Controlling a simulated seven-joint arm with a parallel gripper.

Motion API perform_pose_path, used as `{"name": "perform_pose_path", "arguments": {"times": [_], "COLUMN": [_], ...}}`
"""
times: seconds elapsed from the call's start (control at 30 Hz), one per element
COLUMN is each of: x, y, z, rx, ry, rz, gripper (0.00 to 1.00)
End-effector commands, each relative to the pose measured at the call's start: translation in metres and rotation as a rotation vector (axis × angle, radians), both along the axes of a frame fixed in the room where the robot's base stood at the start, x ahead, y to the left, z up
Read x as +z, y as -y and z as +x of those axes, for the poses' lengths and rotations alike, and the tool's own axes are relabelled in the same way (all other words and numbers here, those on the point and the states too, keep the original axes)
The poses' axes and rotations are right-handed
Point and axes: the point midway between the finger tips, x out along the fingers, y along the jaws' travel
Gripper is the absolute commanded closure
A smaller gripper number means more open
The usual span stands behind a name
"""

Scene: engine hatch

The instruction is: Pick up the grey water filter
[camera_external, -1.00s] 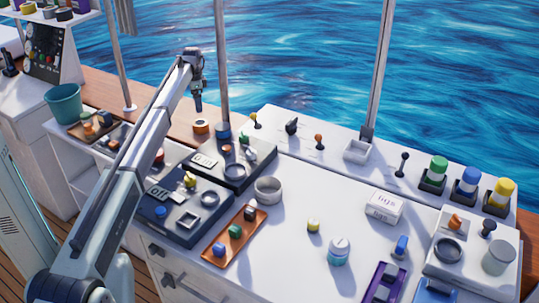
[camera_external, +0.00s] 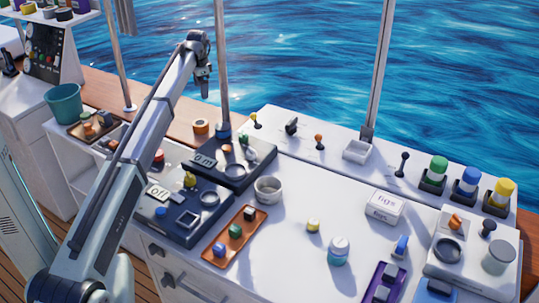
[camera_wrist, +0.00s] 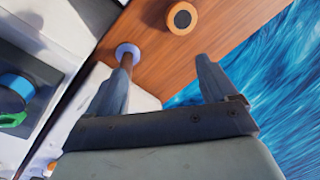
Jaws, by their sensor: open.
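My gripper (camera_external: 205,92) is raised high above the back of the counter, near the middle window post, open and empty. In the wrist view its two fingers (camera_wrist: 160,63) are spread apart with nothing between them. I cannot tell for certain which object is the grey water filter. A plain grey cylinder (camera_external: 499,257) stands on the white panel at the far right, well away from my gripper. A light grey round pot (camera_external: 268,189) with an open top sits mid-counter, right of the dark panels.
Dark control panels (camera_external: 186,210) and an orange tray (camera_external: 234,235) with small blocks lie at left centre. A white box (camera_external: 384,206), a blue-and-white jar (camera_external: 338,252) and a purple tray (camera_external: 367,294) stand further right. Thin posts rise at the back. The wrist view shows an orange ring (camera_wrist: 181,18) on wood.

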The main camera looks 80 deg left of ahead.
Motion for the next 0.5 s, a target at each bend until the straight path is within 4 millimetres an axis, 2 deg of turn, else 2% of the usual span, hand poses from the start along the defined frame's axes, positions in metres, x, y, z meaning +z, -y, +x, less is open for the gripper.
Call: {"name": "perform_pose_path", "arguments": {"times": [0.03, 0.2, 0.3, 0.5], "x": [0.017, 0.063, 0.081, 0.082], "y": [0.022, 0.065, 0.097, 0.15], "z": [-0.001, 0.003, 0.016, 0.07], "rx": [0.027, 0.12, 0.133, -0.004], "ry": [0.004, 0.02, 0.03, 0.023], "rz": [0.023, 0.084, 0.107, 0.09], "gripper": [0.14, 0.14, 0.14, 0.14]}}
